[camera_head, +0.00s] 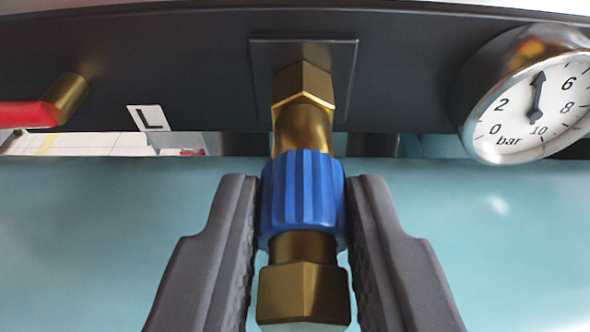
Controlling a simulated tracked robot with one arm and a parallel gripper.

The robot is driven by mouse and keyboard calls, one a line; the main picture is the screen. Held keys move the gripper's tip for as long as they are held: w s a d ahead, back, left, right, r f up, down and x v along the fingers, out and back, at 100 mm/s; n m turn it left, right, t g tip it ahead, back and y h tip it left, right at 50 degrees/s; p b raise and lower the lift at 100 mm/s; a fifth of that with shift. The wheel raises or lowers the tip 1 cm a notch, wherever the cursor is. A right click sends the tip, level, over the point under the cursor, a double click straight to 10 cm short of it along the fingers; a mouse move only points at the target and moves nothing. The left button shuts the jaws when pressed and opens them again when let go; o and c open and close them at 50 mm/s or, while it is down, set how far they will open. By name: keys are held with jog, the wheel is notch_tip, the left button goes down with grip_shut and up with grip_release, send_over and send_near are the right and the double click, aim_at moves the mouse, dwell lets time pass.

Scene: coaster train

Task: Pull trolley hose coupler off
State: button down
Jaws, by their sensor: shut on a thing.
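The hose coupler has a ribbed blue collar (303,200) with a brass hex end (303,294) toward me. My gripper (303,205) is shut on the blue collar, one dark finger on each side. Behind the collar, a brass fitting (303,112) with a hex nut comes out of a square plate (340,60) on the dark panel. The collar's far end meets the brass fitting with no visible gap. Whether it is locked on cannot be told.
A round pressure gauge (530,100) sits on the panel at the upper right. A red-handled brass valve (45,108) and a label marked L (149,118) are at the left. A large smooth teal surface (100,230) lies below the panel.

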jog(key=shift+s+f+b, duration=0.1)
jog(key=shift+s+b, duration=0.2)
jog(key=shift+s, duration=0.15)
dwell(0.4)
jog(key=shift+s+a+b, duration=0.1)
jog(key=shift+s+b, duration=1.05)
jog(key=shift+s, duration=1.45)
